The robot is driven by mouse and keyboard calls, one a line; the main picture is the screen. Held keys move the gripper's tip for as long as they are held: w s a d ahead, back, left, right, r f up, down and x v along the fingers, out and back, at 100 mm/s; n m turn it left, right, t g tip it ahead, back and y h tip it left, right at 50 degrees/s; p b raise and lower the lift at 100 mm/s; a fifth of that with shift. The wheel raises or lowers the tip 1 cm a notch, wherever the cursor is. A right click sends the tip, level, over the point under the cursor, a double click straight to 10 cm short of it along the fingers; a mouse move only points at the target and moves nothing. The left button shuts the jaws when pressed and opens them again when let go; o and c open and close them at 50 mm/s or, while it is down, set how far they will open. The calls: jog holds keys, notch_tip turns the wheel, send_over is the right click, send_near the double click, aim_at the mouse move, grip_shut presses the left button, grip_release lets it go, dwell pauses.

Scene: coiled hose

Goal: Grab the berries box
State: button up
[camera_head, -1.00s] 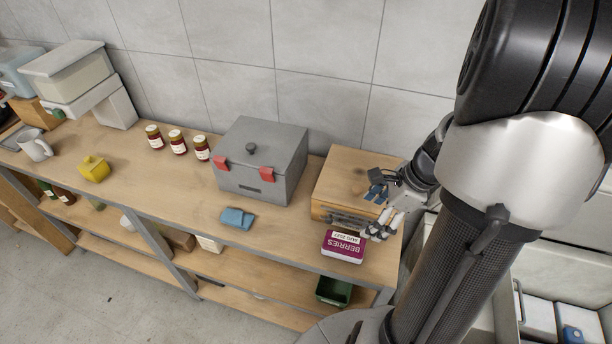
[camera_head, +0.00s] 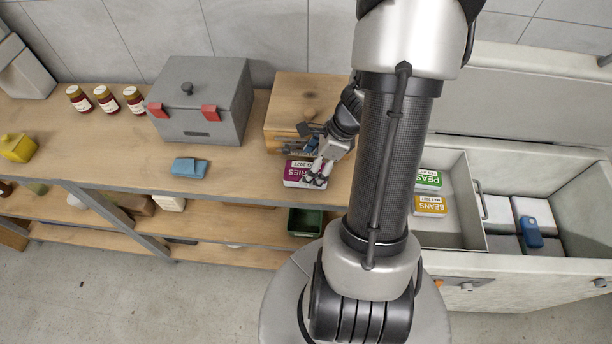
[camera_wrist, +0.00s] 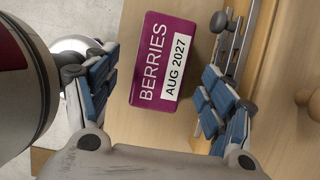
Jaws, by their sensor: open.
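The berries box (camera_head: 298,176) is purple with white lettering and lies on the wooden bench near its right end. In the wrist view the berries box (camera_wrist: 160,62) reads "BERRIES AUG 2027" and lies beyond and between my fingers. My gripper (camera_head: 318,160) is over the box in the head view and hides part of it. In the wrist view my gripper (camera_wrist: 155,100) is open, with blue finger pads on both sides of the box.
A wooden box (camera_head: 290,95) stands just behind the berries box. An open chest (camera_head: 560,190) with a tray of peas (camera_head: 429,178) and beans boxes (camera_head: 431,204) is at the right.

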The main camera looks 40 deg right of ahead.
aim_at(307, 170)
jog(key=b+x, duration=0.1)
jog(key=x, duration=0.3)
jog(key=shift+w+f+b, duration=0.1)
jog(key=shift+w+b, duration=0.05)
jog(key=shift+b, duration=0.2)
jog(key=shift+f, duration=0.2)
dwell(0.4)
jog(key=c, duration=1.4)
